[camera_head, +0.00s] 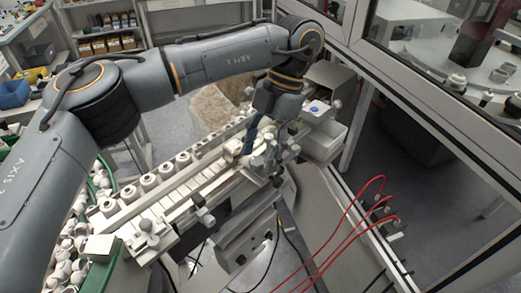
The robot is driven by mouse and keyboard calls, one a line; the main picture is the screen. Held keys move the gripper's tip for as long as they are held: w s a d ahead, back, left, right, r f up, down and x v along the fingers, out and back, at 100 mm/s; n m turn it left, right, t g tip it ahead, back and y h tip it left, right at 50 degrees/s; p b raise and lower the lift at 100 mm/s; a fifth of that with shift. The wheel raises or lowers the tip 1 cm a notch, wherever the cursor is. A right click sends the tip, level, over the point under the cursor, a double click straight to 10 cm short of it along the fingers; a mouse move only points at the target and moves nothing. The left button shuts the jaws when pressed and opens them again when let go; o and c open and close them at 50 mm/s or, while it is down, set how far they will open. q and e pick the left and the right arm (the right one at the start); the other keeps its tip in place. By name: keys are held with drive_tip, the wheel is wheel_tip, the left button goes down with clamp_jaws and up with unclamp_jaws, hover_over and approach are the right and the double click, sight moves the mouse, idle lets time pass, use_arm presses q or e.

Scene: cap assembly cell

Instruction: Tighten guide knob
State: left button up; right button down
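The guide rail (175,200) runs diagonally from the lower left up to the right, with a row of white caps (183,160) along its far side. Grey knobs stand along its near side, one at the middle (203,214) and one near the lower left end (147,226). I cannot tell which is the guide knob. My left gripper (266,166) points down over the upper right end of the rail, close to small grey fittings (293,149) there. Its fingers are small and partly merge with the fittings, so its opening and any contact are unclear. My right gripper is not in view.
Red hoses (345,215) loop at the right beside a glazed enclosure (440,120). Loose white caps (65,265) fill the lower left. Shelves with boxes (105,44) stand behind.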

use_arm(q)
drive_tip(key=v, duration=1.2)
drive_tip(key=shift+d, duration=0.1)
idle(0.4)
